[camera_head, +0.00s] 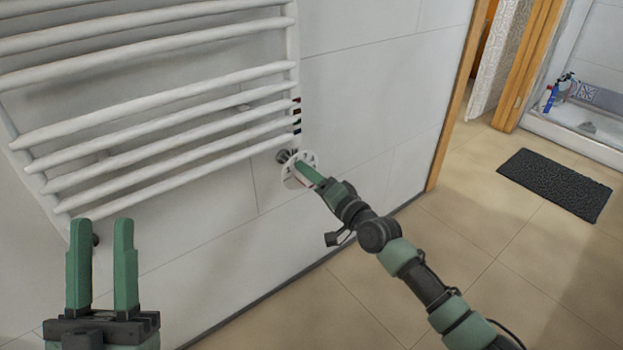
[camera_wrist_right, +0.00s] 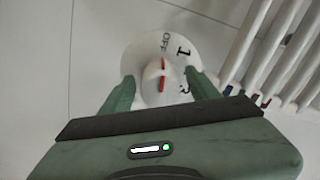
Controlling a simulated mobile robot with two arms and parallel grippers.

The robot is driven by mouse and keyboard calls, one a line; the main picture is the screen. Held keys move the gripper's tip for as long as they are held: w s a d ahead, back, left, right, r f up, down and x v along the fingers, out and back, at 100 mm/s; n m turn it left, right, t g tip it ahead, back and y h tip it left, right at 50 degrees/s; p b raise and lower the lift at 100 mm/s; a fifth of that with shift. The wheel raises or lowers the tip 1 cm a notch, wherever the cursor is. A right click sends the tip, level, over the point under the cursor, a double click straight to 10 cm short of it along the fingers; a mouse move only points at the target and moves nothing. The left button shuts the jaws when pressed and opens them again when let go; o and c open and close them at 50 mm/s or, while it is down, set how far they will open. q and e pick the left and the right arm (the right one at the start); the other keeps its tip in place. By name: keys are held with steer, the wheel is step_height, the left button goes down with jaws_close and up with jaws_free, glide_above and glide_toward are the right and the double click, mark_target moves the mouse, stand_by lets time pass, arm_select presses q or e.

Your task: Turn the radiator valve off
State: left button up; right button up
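The radiator valve (camera_head: 296,168) is a white disc at the lower right corner of the radiator. In the right wrist view, its round dial (camera_wrist_right: 146,50) carries the marks OFF, 1 and another partly hidden mark. A pale knob (camera_wrist_right: 153,88) with a red line sits at its middle; the line's upper end points roughly toward OFF. My right gripper (camera_wrist_right: 160,82) is at the valve, its green fingers apart on either side of the knob, seemingly with small gaps. It also shows in the head view (camera_head: 308,172). My left gripper (camera_head: 100,240) is open and empty at the lower left.
The white radiator (camera_head: 160,88) with several bars hangs on the tiled wall (camera_head: 375,85), close beside the valve. A wooden door frame (camera_head: 455,110) stands to the right. A dark mat (camera_head: 555,184) lies on the tiled floor by a shower tray.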

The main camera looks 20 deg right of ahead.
steer(key=shift+s, duration=0.2)
arm_select(q)
steer(key=w+f+g+y+p, duration=0.2)
steer(key=w+f+g, duration=0.2)
steer(key=f, duration=0.3)
steer(key=shift+w+f+g, duration=0.25)
steer(key=shift+w+g, duration=0.15)
steer(key=shift+g, duration=0.2)
arm_select(e)
steer(key=v, duration=0.7)
steer(key=shift+s+d, duration=0.15)
steer(key=shift+s, duration=0.05)
arm_select(q)
steer(key=shift+d, duration=0.15)
